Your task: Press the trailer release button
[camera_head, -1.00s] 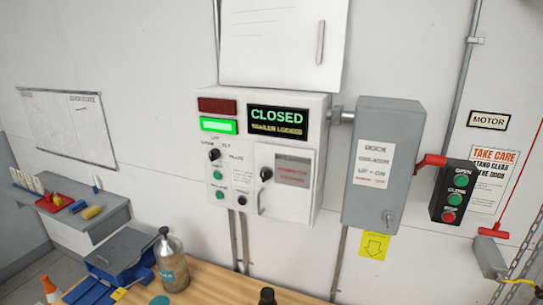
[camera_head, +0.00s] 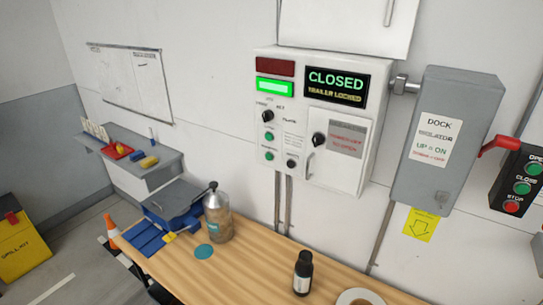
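A white control panel (camera_head: 330,70) hangs on the wall. Its display (camera_head: 337,86) reads "CLOSED" and "TRAILER LOCKED". A dark red lamp (camera_head: 276,67) sits above a lit green lamp (camera_head: 275,87). Below them are a black selector knob (camera_head: 268,116), an upper green button (camera_head: 269,136), a lower green button (camera_head: 270,156) and a black button (camera_head: 291,164). The labels beside these buttons are too small to read, so I cannot tell which is the trailer release. A small door on the panel has a black knob (camera_head: 319,139). Neither gripper shows in the view.
A wooden table (camera_head: 262,280) stands below the panel, with a spray bottle (camera_head: 217,215), a dark bottle (camera_head: 302,272) and a plate (camera_head: 360,297). A grey isolator box (camera_head: 440,140) with a red lever (camera_head: 499,145) is to the right, beside an open/close/stop button box (camera_head: 518,185).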

